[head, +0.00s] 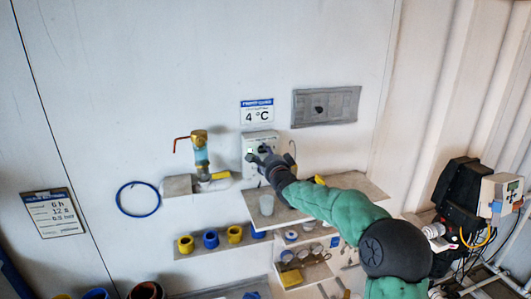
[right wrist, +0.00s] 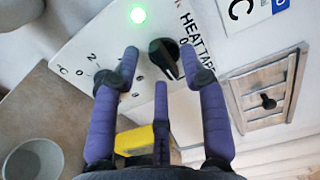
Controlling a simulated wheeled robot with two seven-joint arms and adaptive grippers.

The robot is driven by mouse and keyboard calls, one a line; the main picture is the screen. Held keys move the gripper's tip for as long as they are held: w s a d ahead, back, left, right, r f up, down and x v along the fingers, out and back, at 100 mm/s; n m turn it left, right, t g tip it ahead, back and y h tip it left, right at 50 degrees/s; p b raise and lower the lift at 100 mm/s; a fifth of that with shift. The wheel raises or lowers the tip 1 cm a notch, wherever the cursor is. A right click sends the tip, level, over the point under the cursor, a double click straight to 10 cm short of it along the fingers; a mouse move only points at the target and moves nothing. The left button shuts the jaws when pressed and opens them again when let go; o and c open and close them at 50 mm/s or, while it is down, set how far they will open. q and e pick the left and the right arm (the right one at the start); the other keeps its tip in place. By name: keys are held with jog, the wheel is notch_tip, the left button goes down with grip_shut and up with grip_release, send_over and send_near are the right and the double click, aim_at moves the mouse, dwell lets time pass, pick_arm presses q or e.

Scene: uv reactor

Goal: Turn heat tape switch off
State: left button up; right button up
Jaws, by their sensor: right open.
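The heat tape switch is a black rotary knob (right wrist: 164,58) with a white pointer line, on a white panel lettered "HEAT TAPE" in the right wrist view. A green light (right wrist: 138,14) glows on the panel. My right gripper (right wrist: 160,66) is open, with its purple fingers spread on both sides of the knob and a third finger below it. I cannot tell whether any fingertip touches the knob. In the head view the right gripper (head: 265,158) is in front of the control box (head: 255,138) on the wall and hides the knob. My left gripper is not in view.
A "4 °C" sign (head: 257,111) hangs above the box, with a grey plate (head: 326,105) to its right. A valve with a red handle (head: 199,152) is to the left. A shelf with a white cup (head: 267,204) lies below my right gripper.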

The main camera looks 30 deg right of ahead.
jog(key=shift+w+d, duration=0.1)
jog(key=shift+w, duration=0.2)
jog(key=shift+s, duration=0.1)
grip_shut()
